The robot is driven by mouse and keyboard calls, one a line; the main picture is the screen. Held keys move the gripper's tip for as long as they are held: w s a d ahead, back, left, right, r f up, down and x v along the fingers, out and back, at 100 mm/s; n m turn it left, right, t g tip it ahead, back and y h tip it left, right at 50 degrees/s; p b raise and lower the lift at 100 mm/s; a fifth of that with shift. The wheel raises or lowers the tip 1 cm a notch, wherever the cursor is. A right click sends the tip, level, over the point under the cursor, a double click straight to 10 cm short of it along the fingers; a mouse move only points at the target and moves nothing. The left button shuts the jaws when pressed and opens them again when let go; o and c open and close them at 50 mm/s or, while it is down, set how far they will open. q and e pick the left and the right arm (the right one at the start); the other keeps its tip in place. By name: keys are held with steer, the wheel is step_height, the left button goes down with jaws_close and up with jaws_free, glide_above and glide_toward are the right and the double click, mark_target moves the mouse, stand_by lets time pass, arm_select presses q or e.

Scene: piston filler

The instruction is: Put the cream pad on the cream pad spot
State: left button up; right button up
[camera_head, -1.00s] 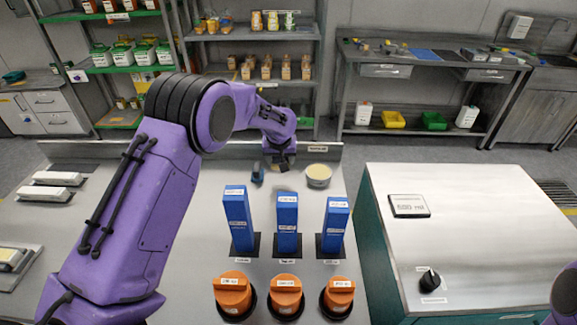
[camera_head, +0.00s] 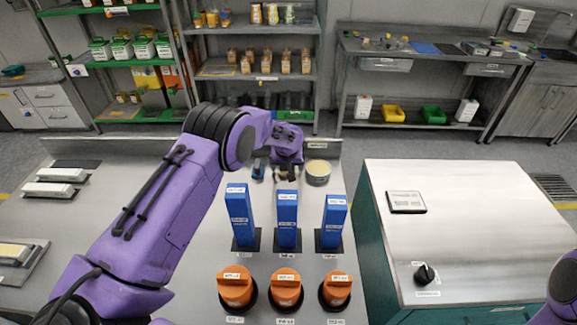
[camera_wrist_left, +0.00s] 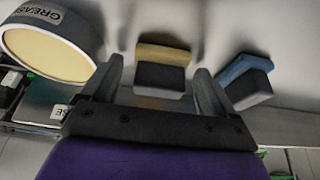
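The cream pad (camera_wrist_left: 162,65), a small block with a tan part and a dark grey part, lies on the bench at its far side. In the left wrist view it sits between and just beyond my left gripper's fingertips (camera_wrist_left: 161,77), with gaps on both sides. My left gripper (camera_head: 287,174) is open above the pad, which it mostly hides in the head view. A similar blue pad (camera_head: 258,170) is to its left there; it also shows in the wrist view (camera_wrist_left: 245,80). I cannot make out the cream pad spot. My right gripper is not in view.
A round grease tin (camera_head: 318,173) stands close right of the left gripper. Blue upright blocks (camera_head: 287,222) and orange knobs (camera_head: 285,288) stand nearer on the bench. Trays (camera_head: 55,188) lie at the left. A teal cabinet (camera_head: 470,220) is at the right.

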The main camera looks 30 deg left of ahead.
arm_select(q)
steer(key=shift+r, duration=0.3)
steer(key=b+v, duration=0.2)
steer(key=v, duration=0.9)
steer(key=shift+r, duration=0.35)
steer(key=shift+s+d, duration=0.1)
steer(key=shift+s, duration=0.05)
